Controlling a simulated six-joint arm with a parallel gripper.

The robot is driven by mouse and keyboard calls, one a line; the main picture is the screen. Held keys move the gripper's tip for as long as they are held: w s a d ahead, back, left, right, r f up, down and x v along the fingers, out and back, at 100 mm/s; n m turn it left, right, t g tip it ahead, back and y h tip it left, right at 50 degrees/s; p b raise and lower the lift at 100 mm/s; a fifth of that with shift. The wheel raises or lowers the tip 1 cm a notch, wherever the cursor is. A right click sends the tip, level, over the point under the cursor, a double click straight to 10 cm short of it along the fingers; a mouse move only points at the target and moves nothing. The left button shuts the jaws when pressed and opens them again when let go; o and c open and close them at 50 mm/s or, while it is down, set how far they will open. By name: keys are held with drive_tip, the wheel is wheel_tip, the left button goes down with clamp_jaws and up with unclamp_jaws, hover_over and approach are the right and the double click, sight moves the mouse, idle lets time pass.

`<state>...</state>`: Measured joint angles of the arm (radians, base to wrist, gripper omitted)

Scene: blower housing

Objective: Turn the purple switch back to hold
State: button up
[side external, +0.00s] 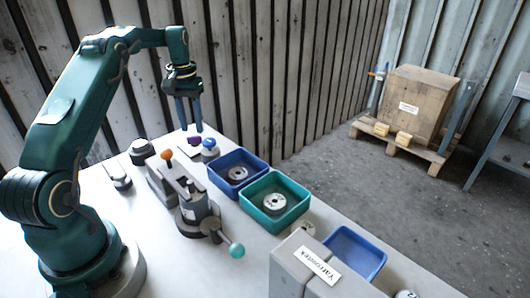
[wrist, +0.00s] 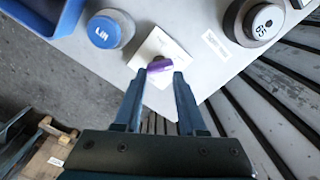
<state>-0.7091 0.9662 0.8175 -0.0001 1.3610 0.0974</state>
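The purple switch (side external: 194,140) sits on a small white plate (side external: 185,151) near the far end of the table. In the wrist view the purple switch (wrist: 160,66) lies across the gap between my fingertips, on the white plate (wrist: 158,44). My gripper (side external: 191,129) points down over that end of the table, its tips close to the switch. In the wrist view my gripper (wrist: 161,74) has its two fingers apart, one on each side of the switch's ends. I cannot tell whether they touch it. Any markings on the plate are too small to read.
A blue-topped round part (side external: 209,146) stands close beside the switch. A blue bin (side external: 239,185), a green bin (side external: 275,213) and another blue bin (side external: 355,263) follow along the table edge. A grey fixture with an orange knob (side external: 167,155) stands nearby. A round weight (wrist: 258,20) is at upper right.

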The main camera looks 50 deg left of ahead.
sight(194, 136)
wheel_tip(194, 136, down, 2)
drive_tip(key=shift+f, duration=0.25)
drive_tip(key=m, duration=0.6)
drive_tip(key=shift+s+m, duration=0.1)
drive_tip(key=shift+m, duration=0.3)
drive_tip(key=m, duration=0.7)
drive_tip(key=shift+f, duration=0.65)
clamp_jaws()
drive_tip(key=shift+r, duration=0.15)
